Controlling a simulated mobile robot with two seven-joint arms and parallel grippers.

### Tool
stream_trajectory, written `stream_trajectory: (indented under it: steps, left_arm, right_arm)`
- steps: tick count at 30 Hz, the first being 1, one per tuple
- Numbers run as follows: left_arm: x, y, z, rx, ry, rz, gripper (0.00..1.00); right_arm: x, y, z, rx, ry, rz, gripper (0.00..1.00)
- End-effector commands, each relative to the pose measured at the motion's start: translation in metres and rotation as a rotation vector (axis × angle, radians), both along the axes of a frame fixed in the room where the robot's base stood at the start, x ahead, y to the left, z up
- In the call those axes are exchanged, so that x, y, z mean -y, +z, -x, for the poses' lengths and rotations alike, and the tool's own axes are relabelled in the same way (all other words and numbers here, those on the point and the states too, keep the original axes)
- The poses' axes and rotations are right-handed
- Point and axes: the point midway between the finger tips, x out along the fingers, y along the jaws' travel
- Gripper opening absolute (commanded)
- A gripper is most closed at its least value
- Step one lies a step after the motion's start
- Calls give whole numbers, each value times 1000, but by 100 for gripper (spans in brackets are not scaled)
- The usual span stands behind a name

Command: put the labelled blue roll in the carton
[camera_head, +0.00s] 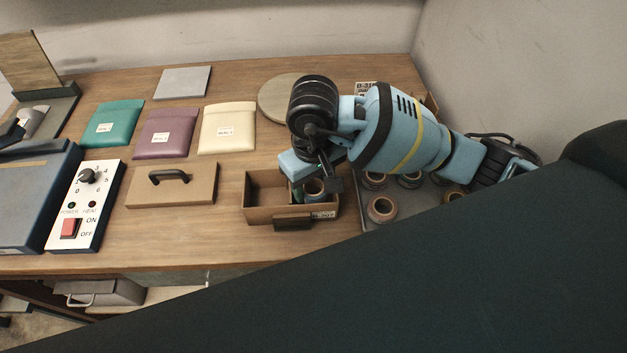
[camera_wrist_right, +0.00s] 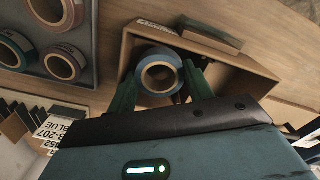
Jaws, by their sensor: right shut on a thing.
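The blue roll (camera_wrist_right: 158,57) is a ring of blue tape around a pale core, held between the two green fingers of my right gripper (camera_wrist_right: 160,84). In the head view the roll (camera_head: 315,187) shows below the gripper, at the right side of the open brown carton (camera_head: 262,212). The carton (camera_wrist_right: 245,70) opens around and behind the roll in the right wrist view. I cannot tell whether the roll touches the carton floor. The roll's label is not clearly visible.
A grey tray (camera_head: 412,207) with several other rolls stands right of the carton. A lidded brown box with a black handle (camera_head: 170,177) stands to its left. Teal, purple and cream pouches (camera_head: 227,140) lie behind. A switch box (camera_head: 88,205) is at left.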

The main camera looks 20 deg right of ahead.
Motion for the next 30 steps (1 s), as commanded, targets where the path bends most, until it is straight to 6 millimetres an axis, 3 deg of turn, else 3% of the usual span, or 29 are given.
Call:
stream_trajectory:
  steps: [16,17,18,26,30]
  left_arm:
    - [0,-12,10,-27,-2,-1,100]
    - [0,-12,10,-27,-2,-1,100]
    - [0,-12,9,-27,-2,-1,100]
    - [0,-11,9,-26,-2,-1,100]
    - [0,-2,2,-5,-2,0,100]
  right_arm:
    - [0,-19,3,-13,1,0,30]
    - [0,-19,3,-13,1,0,54]
    - [0,-19,3,-14,0,0,59]
    - [1,-20,3,-16,-2,2,60]
    - [1,-9,2,-13,-3,2,60]
